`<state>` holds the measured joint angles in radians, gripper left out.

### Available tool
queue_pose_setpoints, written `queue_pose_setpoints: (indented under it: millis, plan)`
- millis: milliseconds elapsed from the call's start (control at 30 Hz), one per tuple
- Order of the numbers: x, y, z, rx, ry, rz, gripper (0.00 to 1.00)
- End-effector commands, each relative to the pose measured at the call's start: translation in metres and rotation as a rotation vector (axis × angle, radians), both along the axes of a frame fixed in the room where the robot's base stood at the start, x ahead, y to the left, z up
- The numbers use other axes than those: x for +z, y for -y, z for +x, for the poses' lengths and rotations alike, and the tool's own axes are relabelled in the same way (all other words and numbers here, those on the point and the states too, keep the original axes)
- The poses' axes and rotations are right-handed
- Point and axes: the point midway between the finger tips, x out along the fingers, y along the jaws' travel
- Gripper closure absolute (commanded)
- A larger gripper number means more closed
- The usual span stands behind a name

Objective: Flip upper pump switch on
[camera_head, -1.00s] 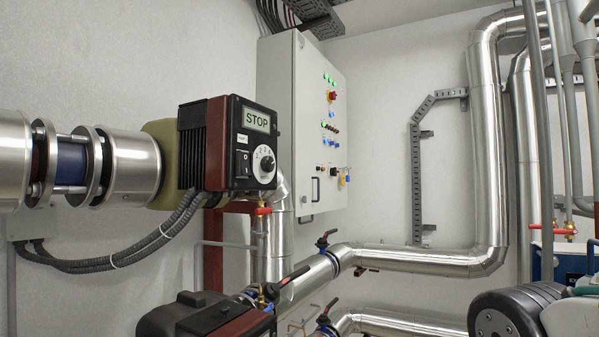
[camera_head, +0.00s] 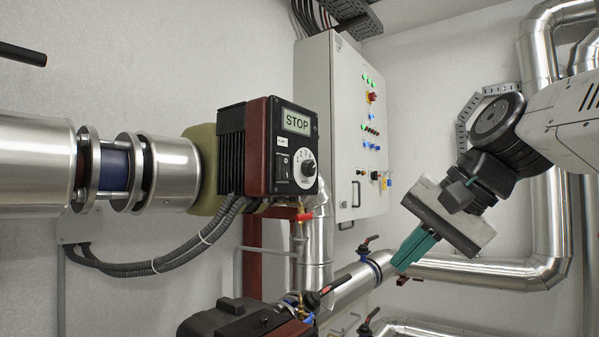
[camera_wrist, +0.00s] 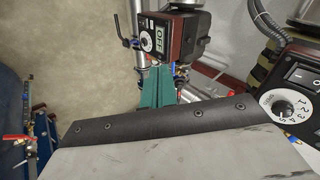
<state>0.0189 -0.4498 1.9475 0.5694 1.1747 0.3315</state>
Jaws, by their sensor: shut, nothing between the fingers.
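The upper pump's dark red control box (camera_head: 270,150) reads STOP in the head view. Its black rocker switch (camera_head: 283,168) sits on the face, left of a white numbered dial (camera_head: 305,168). In the wrist view the switch (camera_wrist: 303,75) shows at the right edge, above the dial (camera_wrist: 282,107). Which way the rocker is tipped is unclear. My gripper (camera_head: 405,262) has teal fingers shut and empty, pointing down and left, right of and below the box, apart from it. The fingers also show in the wrist view (camera_wrist: 155,85).
A lower pump (camera_head: 240,318) stands below; what appears to be its box (camera_wrist: 165,38) shows in the wrist view. A grey cabinet (camera_head: 345,110) with lights is on the wall behind. Silver pipes (camera_head: 480,270) and valve handles run below my gripper. Black cables (camera_head: 150,268) hang left of the box.

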Motion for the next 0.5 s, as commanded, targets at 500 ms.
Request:
queue_pose_setpoints:
  millis: [500]
  plan:
    - [0.176,-0.047,0.084,-0.096,0.09,0.485,1.0]
